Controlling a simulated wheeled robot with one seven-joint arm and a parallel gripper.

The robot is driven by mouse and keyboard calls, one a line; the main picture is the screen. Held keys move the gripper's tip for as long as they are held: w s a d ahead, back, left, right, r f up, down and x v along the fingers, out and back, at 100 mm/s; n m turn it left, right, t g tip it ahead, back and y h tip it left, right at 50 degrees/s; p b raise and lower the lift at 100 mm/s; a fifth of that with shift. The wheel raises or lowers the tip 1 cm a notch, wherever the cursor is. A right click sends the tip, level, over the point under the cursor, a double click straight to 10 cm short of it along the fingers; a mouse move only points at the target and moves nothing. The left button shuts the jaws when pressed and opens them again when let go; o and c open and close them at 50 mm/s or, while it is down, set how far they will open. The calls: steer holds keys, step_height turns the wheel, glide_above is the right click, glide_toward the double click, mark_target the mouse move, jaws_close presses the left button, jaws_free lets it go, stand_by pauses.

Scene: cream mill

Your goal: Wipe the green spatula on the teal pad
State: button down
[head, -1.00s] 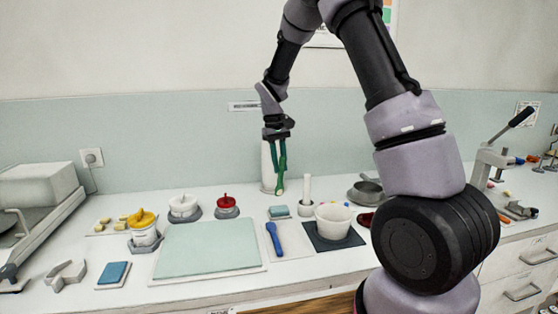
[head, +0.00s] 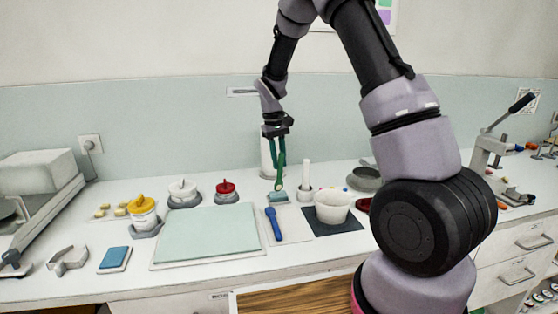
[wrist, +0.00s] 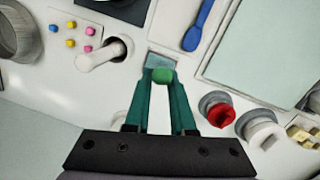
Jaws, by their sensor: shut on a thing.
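My gripper (head: 278,168) is shut on the green spatula (head: 279,185), and its long dark green fingers point down. In the wrist view the spatula (wrist: 162,76) shows only as a small rounded green end between the fingertips; the rest is hidden. The small teal pad (head: 278,197) lies on the counter in the head view, just below the spatula's end. In the wrist view the pad (wrist: 160,61) sits directly beyond the fingertips and is partly covered by them. I cannot tell whether the spatula touches the pad.
A white cup (head: 332,207) on a dark mat and a white upright post (head: 306,174) stand right of the pad. A blue spatula (head: 273,224) lies in front. A red-lidded pot (head: 225,192) and a pale green board (head: 207,232) are left. A white cylinder (head: 266,158) stands behind my gripper.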

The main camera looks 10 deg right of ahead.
steer(key=shift+f, duration=0.55)
stand_by(1.0)
